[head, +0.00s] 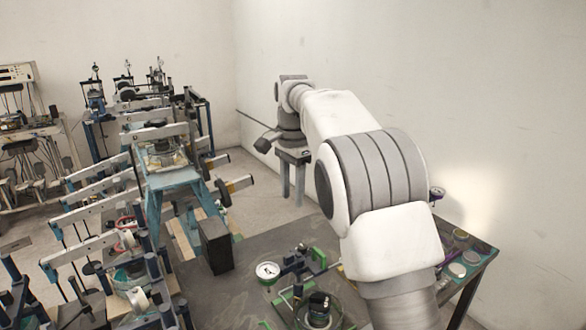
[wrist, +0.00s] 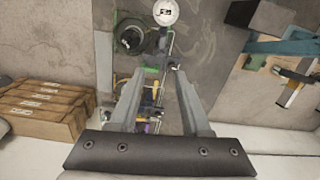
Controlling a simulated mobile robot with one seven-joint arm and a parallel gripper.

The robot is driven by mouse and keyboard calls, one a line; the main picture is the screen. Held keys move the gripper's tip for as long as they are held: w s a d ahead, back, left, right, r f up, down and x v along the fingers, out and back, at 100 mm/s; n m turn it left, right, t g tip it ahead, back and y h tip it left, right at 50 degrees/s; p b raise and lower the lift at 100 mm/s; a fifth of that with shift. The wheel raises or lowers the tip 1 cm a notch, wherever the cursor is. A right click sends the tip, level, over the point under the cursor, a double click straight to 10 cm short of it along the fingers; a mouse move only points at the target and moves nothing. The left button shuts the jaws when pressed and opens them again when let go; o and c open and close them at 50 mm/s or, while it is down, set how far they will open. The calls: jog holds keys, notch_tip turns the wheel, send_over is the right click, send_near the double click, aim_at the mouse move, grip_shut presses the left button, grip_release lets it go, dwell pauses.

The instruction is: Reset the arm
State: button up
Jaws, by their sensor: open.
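My arm, white with grey joints, rises from the bottom right of the head view and reaches away toward the back wall, bent at the middle. My gripper (wrist: 157,69) shows in the wrist view with its two grey fingers apart and nothing held between them. Below the fingers lies a bench top with green-framed parts, a round dark part (wrist: 131,36) and a white dial gauge (wrist: 165,12). The fingers appear apart from these. In the head view I cannot clearly make out the fingers.
The dark bench (head: 225,300) carries the dial gauge (head: 267,271) and a green-framed device (head: 302,262). A black block (head: 215,245) stands at its left edge. Several lever frames (head: 165,145) fill the left. Cardboard boxes (wrist: 45,108) lie left in the wrist view. A wall is close on the right.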

jog(key=s+d+r+n+t, duration=0.1)
jog(key=s+d+r+n, duration=0.1)
jog(key=s+d+r, duration=0.45)
jog(key=s+d+r+n+t, duration=0.1)
jog(key=s+d+n+t, duration=0.2)
jog(key=s, duration=0.6)
jog(key=s+d+f+n, duration=0.2)
jog(key=s+d+f, duration=0.1)
jog(key=s, duration=0.6)
jog(key=s+d+f+n+t, duration=0.1)
jog(key=s+d+f+n, duration=0.2)
jog(key=s, duration=0.6)
notch_tip(320, 180, down, 2)
jog(key=shift+s+f+b, duration=0.2)
jog(key=shift+s+b, duration=0.05)
jog(key=shift+b, duration=0.15)
